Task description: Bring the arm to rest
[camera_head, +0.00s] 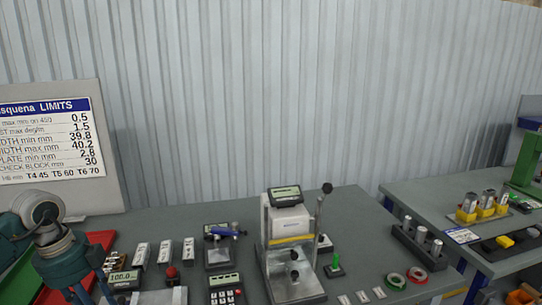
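My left arm comes in at the lower left, with a grey rounded joint and a dark teal body. The top of my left gripper (82,292) shows at the bottom edge, over the near left part of the grey table (350,215). Its fingertips are cut off by the frame, so I cannot tell whether it is open or holds anything. My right arm and gripper are not in view.
A test stand (290,245) with a lever is mid-table. Left of it are a calculator-like keypad (225,290), white blocks (165,251) and a red tray (102,240). Tape rings (417,275) and a cylinder rack (419,245) are right. A limits board (45,140) stands behind.

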